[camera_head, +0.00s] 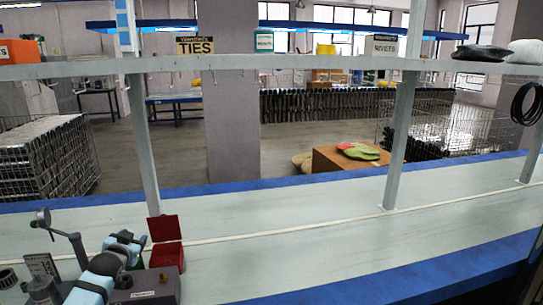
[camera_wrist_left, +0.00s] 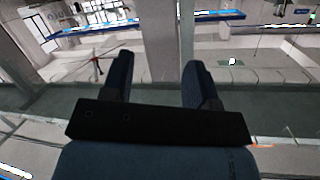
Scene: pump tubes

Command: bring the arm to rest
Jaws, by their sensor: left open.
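My left arm comes in at the bottom left of the head view, and its gripper (camera_head: 127,241) is above the bench (camera_head: 300,235), left of a red open-lidded box. In the left wrist view the two dark fingers (camera_wrist_left: 160,65) are spread wide with nothing between them. That view looks out past the fingers to the hall floor and a grey post. My right gripper is in neither view.
The red box (camera_head: 167,257) and a grey box (camera_head: 150,286) stand close to my left gripper. A shelf (camera_head: 280,62) on upright posts (camera_head: 400,140) runs above the bench. The bench to the right is clear.

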